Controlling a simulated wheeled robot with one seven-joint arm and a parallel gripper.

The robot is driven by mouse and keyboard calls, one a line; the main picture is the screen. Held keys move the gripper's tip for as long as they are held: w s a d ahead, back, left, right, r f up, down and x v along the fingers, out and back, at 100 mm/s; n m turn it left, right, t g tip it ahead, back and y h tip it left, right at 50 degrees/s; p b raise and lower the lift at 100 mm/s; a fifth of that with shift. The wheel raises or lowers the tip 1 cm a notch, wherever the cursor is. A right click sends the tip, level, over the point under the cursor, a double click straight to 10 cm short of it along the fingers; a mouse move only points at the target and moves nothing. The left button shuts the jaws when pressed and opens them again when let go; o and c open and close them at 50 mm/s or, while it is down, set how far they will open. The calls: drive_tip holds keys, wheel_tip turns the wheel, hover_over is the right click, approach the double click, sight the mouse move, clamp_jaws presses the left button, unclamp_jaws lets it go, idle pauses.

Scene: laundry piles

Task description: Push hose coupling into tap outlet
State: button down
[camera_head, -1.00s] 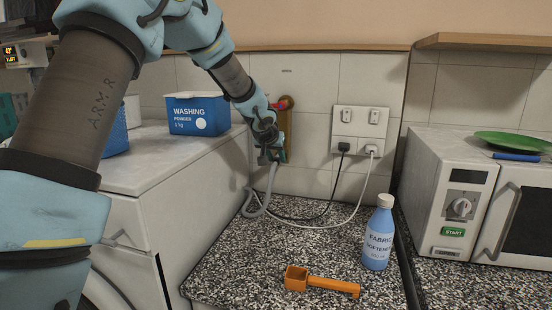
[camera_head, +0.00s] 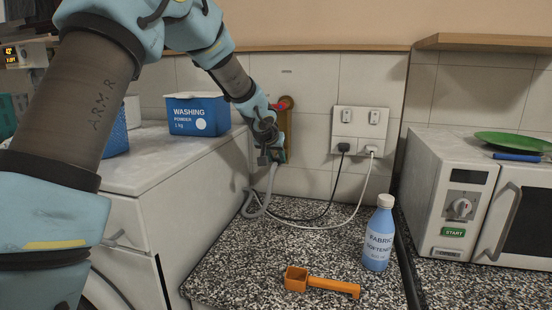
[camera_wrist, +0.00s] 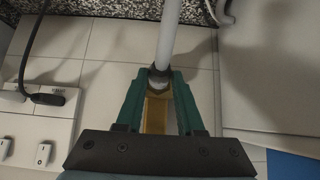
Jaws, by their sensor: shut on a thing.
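My gripper (camera_head: 270,157) is at the tiled wall, just right of the white washing machine. In the wrist view its green fingers (camera_wrist: 160,100) are shut on the dark hose coupling (camera_wrist: 159,77) at the end of the grey hose (camera_wrist: 168,35). The hose also shows in the head view (camera_head: 268,187), hanging from the gripper and curling down to the counter. The tap has a red handle (camera_head: 285,103) on a brass-coloured plate (camera_head: 286,125). Its outlet is hidden behind my gripper, so I cannot tell whether the coupling touches or sits in it.
A double socket (camera_head: 358,130) with a black and a white plug is right of the tap. A blue washing powder box (camera_head: 197,114) stands on the washing machine (camera_head: 170,165). A softener bottle (camera_head: 378,235) and orange scoop (camera_head: 320,283) are on the speckled counter (camera_head: 235,270), left of the microwave (camera_head: 460,205).

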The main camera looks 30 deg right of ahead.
drive_tip(key=shift+w+d+p, duration=0.35)
drive_tip(key=shift+w+d, duration=0.1)
drive_tip(key=shift+w, duration=0.05)
idle(0.4)
drive_tip(key=shift+c, duration=2.2)
unclamp_jaws()
drive_tip(key=shift+s+a+f+b, duration=0.1)
drive_tip(key=shift+s+a+b, duration=0.9)
drive_tip(key=shift+s+b, duration=0.1)
drive_tip(key=s+a+b, duration=0.2)
drive_tip(key=s+a, duration=0.2)
drive_tip(key=shift+s+b, duration=0.2)
drive_tip(key=shift+b, duration=0.1)
